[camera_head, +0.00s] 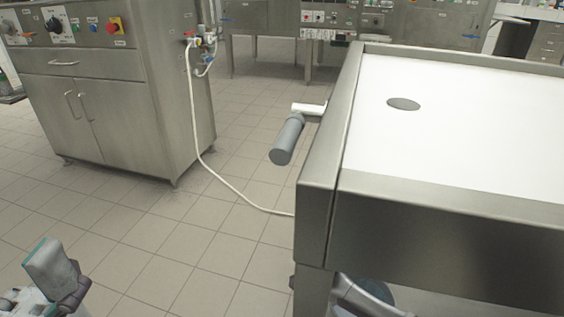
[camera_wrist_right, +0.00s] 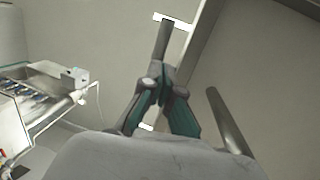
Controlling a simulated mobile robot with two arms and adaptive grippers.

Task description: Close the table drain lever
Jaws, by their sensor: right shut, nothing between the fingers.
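The drain lever's grey cylindrical handle (camera_head: 287,138) hangs tilted down beside the table's left side, with a white bar (camera_head: 308,108) joining it to the table. In the right wrist view, the grey handle (camera_wrist_right: 163,40) and white bar (camera_wrist_right: 178,21) lie beyond my right gripper (camera_wrist_right: 156,75). The gripper's teal-lined fingers are shut, with tips together and nothing held. The handle appears in line with the tips; I cannot tell whether they touch. In the head view, my right arm shows below the table, its gripper hidden. My left gripper (camera_head: 62,272) is partly visible at bottom left, away from the lever.
The metal-framed table (camera_head: 470,140) has a white top with a round drain hole (camera_head: 403,103). A steel cabinet (camera_head: 110,100) stands at left, and a white hose (camera_head: 205,160) runs along the floor to the table. Tiled floor between them is mostly clear.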

